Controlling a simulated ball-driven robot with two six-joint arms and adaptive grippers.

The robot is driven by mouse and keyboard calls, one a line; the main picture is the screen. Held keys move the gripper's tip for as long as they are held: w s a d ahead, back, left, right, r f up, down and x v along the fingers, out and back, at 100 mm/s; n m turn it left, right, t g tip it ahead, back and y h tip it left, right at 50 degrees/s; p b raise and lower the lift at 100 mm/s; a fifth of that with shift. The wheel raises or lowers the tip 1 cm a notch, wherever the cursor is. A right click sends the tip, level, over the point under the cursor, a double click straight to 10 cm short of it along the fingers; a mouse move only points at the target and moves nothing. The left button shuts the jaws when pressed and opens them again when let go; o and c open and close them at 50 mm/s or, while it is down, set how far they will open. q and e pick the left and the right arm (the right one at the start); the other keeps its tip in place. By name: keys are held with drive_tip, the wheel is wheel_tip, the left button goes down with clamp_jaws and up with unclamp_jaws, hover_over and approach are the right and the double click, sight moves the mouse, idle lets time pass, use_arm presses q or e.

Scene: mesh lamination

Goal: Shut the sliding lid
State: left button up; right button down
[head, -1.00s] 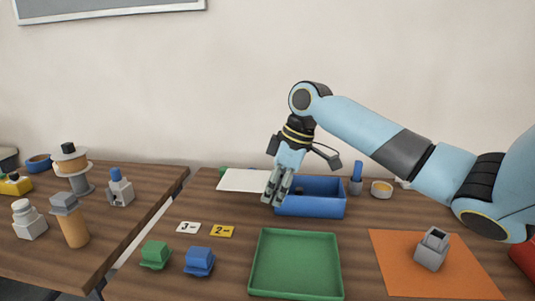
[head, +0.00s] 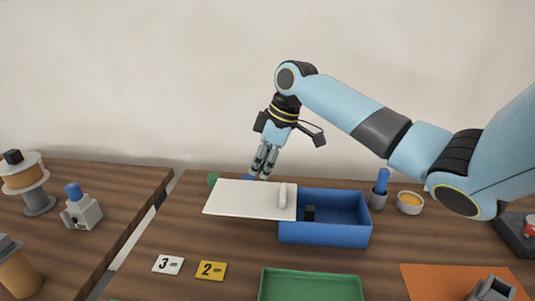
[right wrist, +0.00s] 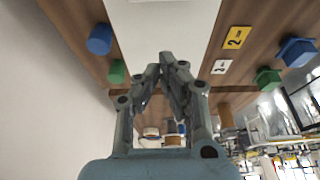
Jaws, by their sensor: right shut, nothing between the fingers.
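The blue box (head: 325,234) stands on the table, its right part open. The flat white lid (head: 240,200) covers only the box's left end and sticks out far to the left. A white raised handle (head: 283,195) stands near the lid's right end. My right gripper (head: 260,174) is shut and empty by the lid's far edge, left of the handle. In the right wrist view its closed fingertips (right wrist: 167,57) show in front of the white lid (right wrist: 165,30). A small black object (head: 310,213) shows inside the box. My left gripper is out of view.
A blue-handled item in a grey holder (head: 381,187) and an orange-filled bowl (head: 410,202) stand right of the box. Label cards 3 (head: 168,265) and 2 (head: 211,271) and a green tray (head: 310,282) lie in front. A green piece (head: 214,178) and a blue piece (head: 249,178) sit behind the lid.

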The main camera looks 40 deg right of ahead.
sight(266, 196)
drive_tip(key=x, duration=0.4)
drive_tip(key=shift+w, duration=0.1)
drive_tip(key=shift+s+d+f+p, duration=0.25)
drive_tip(key=shift+s+d+p, duration=0.65)
drive_tip(key=shift+s, duration=0.2)
drive_tip(key=shift+s+d, duration=0.25)
drive_tip(key=shift+s, duration=0.1)
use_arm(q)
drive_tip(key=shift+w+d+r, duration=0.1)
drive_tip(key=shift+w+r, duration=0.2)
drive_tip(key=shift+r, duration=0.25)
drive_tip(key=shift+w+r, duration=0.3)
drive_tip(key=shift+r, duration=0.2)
use_arm(e)
drive_tip(key=shift+f, duration=0.15)
